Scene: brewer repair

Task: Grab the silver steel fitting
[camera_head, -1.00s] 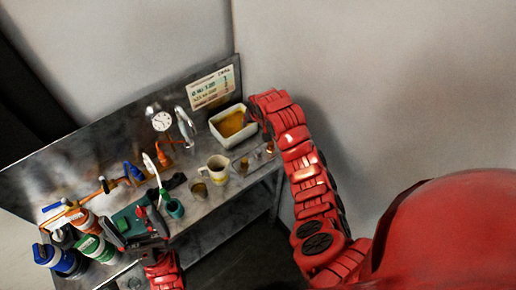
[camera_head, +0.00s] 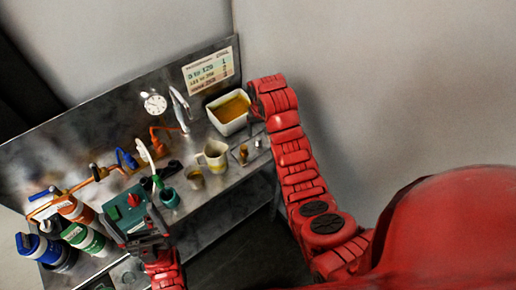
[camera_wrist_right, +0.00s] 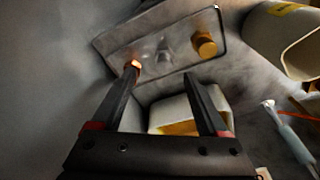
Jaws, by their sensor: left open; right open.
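In the right wrist view, a small dull silver piece (camera_wrist_right: 163,50), which looks like the steel fitting, sits on a grey tray (camera_wrist_right: 118,38) between two brass-coloured pieces, one at the left fingertip and a larger brass one (camera_wrist_right: 205,44) to the right. My right gripper (camera_wrist_right: 162,76) is open and empty, its fingertips near the tray's close edge. In the head view the fittings are tiny and the right jaws are hidden at the end of the red arm. My left gripper (camera_head: 148,238) is open in front of the green box (camera_head: 126,208).
A white bin with amber contents (camera_head: 229,112) stands beside my right arm and shows below the tray in the wrist view (camera_wrist_right: 215,98). A cream mug (camera_head: 213,155) stands left of the fittings. Bottles (camera_head: 85,238) and a gauge (camera_head: 154,104) are further left.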

